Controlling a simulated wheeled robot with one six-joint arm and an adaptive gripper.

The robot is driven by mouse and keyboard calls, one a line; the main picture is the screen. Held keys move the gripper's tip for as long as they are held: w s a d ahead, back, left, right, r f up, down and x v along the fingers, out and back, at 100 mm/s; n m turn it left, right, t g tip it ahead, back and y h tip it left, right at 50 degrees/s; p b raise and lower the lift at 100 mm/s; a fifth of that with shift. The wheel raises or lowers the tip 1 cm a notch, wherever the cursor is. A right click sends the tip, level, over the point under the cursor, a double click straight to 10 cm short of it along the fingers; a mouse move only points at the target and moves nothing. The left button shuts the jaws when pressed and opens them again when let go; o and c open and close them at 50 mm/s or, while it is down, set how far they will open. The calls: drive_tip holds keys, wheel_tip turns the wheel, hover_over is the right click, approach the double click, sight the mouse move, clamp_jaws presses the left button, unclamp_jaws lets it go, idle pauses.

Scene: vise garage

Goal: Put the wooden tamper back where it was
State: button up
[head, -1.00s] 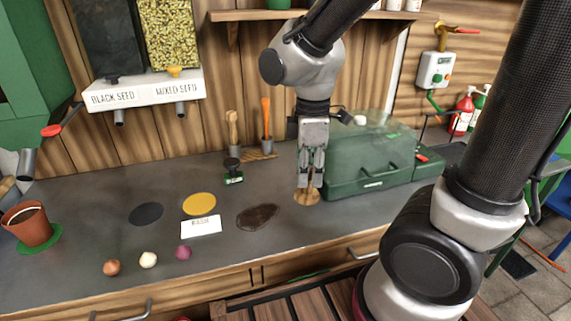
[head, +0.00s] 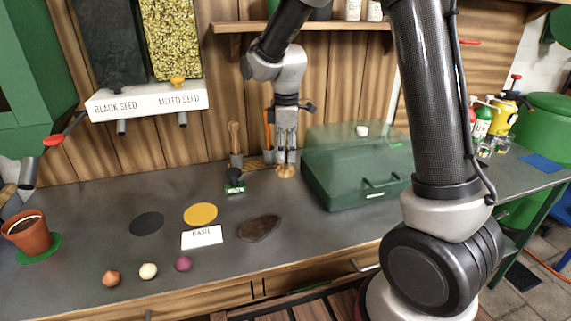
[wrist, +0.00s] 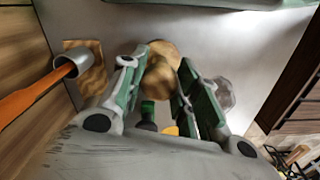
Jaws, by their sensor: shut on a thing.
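The wooden tamper (head: 286,171) is a round, light wooden piece under my gripper (head: 286,154), at the back of the bench. My gripper is shut on it; in the wrist view the tamper (wrist: 161,67) shows between the fingertips. Its upper part is hidden by the fingers. I cannot tell whether its underside touches the bench. Just left are metal cups holding an orange-handled tool (head: 267,127) and a wooden-handled tool (head: 234,135). The orange tool's cup (wrist: 72,66) stands on a small wooden board (wrist: 90,82) in the wrist view.
A green lidded box (head: 345,185) stands close to the right. A small black-and-green stamp (head: 235,183) is in front left. A brown soil patch (head: 259,229), yellow disc (head: 200,214), dark disc (head: 147,223) and white card (head: 202,237) lie forward. A shelf (head: 305,24) hangs above.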

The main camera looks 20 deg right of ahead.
sight(285, 164)
drive_tip(key=shift+w+f, duration=0.2)
drive_tip(key=shift+f, duration=2.15)
drive_tip(key=shift+f, duration=0.15)
drive_tip(key=o, duration=0.9)
